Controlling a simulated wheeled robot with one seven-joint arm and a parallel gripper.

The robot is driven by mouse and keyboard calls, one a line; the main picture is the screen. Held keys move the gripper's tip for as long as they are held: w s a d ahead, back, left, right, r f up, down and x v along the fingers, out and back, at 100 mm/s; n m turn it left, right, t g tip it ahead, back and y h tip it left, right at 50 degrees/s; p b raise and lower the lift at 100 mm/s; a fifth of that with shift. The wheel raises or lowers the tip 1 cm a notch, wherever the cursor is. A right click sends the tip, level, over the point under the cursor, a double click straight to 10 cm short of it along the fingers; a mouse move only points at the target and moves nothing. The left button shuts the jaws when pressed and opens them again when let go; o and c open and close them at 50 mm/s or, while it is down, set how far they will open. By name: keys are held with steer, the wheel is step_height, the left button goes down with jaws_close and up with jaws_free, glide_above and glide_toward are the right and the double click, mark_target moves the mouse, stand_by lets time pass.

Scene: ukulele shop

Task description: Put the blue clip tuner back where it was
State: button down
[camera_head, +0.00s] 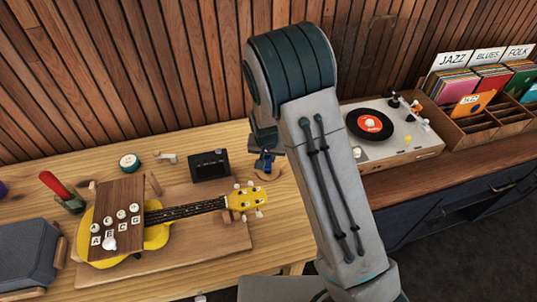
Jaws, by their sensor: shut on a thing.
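The blue clip tuner (264,161) is a small blue shape at the tip of my arm, beside the right edge of the wooden workbench. My gripper (265,154) is shut on it; my arm hides most of the fingers. A small round tan wooden piece (267,174) shows just below the tuner; I cannot tell whether they touch. A yellow ukulele (243,199) lies to the left on a wooden board, its headstock pointing at the gripper.
A black box (209,165), a grey metal clip (166,157) and a green round tin (128,161) stand behind the ukulele. A lettered brown panel (118,205) covers its body. A record player (393,133) and record crates (490,112) are at right.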

steer(key=shift+f, duration=0.1)
steer(key=shift+f, duration=0.15)
steer(key=c, duration=1.3)
jaws_free()
steer(key=shift+c, duration=0.2)
steer(key=shift+r, duration=0.2)
steer(key=shift+r, duration=0.2)
steer(key=b+v, duration=0.1)
steer(key=v, duration=1)
steer(key=s+d+r+y, duration=0.1)
steer(key=s+d+r, duration=0.8)
steer(key=d+r, duration=0.1)
steer(key=s+d+r, duration=0.1)
steer(key=s+d, duration=0.2)
steer(key=s, duration=0.4)
steer(key=s+d+r+n, duration=0.1)
steer(key=s+d+r, duration=0.1)
steer(key=s, duration=0.5)
steer(key=shift+d+h, duration=0.3)
steer(key=shift+d, duration=0.35)
